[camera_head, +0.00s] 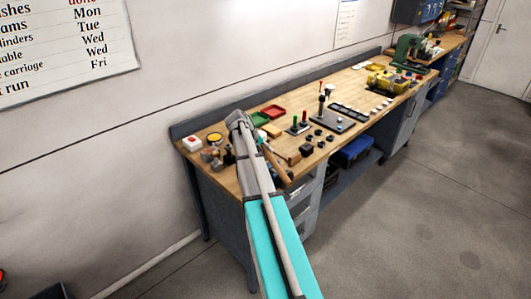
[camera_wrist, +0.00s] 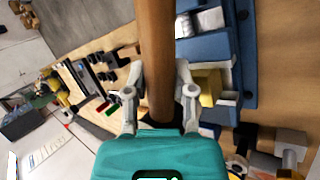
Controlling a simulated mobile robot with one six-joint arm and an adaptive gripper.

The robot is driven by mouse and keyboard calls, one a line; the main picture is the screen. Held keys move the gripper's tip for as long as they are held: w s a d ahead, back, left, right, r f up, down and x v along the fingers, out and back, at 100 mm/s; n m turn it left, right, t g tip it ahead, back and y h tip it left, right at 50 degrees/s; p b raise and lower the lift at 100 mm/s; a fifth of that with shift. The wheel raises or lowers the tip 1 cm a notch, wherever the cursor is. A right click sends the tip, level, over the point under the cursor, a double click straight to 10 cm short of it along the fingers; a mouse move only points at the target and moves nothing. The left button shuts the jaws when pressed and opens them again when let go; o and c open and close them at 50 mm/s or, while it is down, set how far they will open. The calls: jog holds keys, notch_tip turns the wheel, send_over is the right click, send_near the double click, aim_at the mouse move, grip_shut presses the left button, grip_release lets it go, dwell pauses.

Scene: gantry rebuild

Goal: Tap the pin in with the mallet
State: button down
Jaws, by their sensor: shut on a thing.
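My gripper (camera_wrist: 159,85) is shut on the wooden handle of the mallet (camera_wrist: 154,40). The handle runs from between the fingers to the top edge of the wrist view. In the head view the handle (camera_head: 279,173) slants near the bench's front edge, with my gripper (camera_head: 263,150) partly hidden by my arm. I cannot make out the mallet head clearly. A dark plate with an upright post (camera_head: 322,106) stands on the bench, right of my gripper. I cannot tell which small part is the pin.
A yellow fixture (camera_head: 381,81) and a green machine (camera_head: 408,47) stand farther right. The floor in front is clear.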

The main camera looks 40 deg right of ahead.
jog(key=shift+r+p, duration=3.2)
jog(key=shift+r, duration=0.35)
jog(key=shift+f, duration=0.1)
jog(key=shift+f+b, duration=0.55)
jog(key=shift+b, duration=0.15)
notch_tip(320, 180, down, 7)
jog(key=b, duration=0.7)
jog(key=shift+f, duration=0.2)
notch_tip(320, 180, up, 8)
jog(key=p, duration=0.8)
jog(key=shift+r, duration=0.25)
jog(key=shift+f, duration=0.15)
